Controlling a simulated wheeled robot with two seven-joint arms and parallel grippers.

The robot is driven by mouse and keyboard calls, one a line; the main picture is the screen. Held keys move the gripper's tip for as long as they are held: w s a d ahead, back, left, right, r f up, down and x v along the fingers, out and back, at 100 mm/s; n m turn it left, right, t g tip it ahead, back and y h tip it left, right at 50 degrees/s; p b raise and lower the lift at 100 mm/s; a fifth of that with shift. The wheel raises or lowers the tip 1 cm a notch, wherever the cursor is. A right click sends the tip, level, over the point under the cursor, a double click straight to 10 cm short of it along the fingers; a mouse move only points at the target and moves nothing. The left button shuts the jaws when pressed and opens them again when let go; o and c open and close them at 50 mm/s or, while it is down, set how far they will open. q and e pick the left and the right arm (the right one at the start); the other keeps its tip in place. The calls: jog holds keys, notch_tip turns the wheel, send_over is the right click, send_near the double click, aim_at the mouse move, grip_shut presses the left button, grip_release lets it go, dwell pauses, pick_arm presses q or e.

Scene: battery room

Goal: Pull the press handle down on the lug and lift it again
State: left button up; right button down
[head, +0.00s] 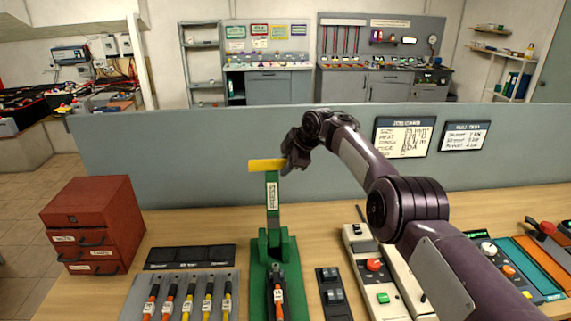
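The green press (272,246) stands on the wooden bench near the middle of the head view. Its lever stands upright, with a yellow crossbar handle (265,165) at the top. A cable with an orange sleeve and a white tag (279,296) lies in the press base; the lug at its far end is too small to make out. My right gripper (288,167) is at the right end of the yellow handle, its dark fingers overlapping that end. Whether they are closed around it is too small to tell. My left gripper is not in view.
A red drawer box (97,215) stands at the left. A grey rack (182,297) of several tagged cables lies left of the press. A black switch block (331,292) and a pale control panel (385,280) lie to its right. A grey partition (190,150) runs behind the bench.

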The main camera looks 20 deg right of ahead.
jog(key=c, duration=1.1)
grip_release()
jog(key=shift+s+f, duration=0.15)
jog(key=shift+f, duration=0.2)
jog(key=shift+o, duration=0.2)
jog(key=shift+r, duration=0.2)
jog(key=shift+d+r, duration=0.15)
jog(key=shift+r, duration=0.25)
jog(key=shift+v, duration=0.8)
jog(key=b+v, duration=0.2)
jog(key=v, duration=0.3)
jog(key=shift+s+b, duration=0.1)
jog(key=shift+b, duration=0.25)
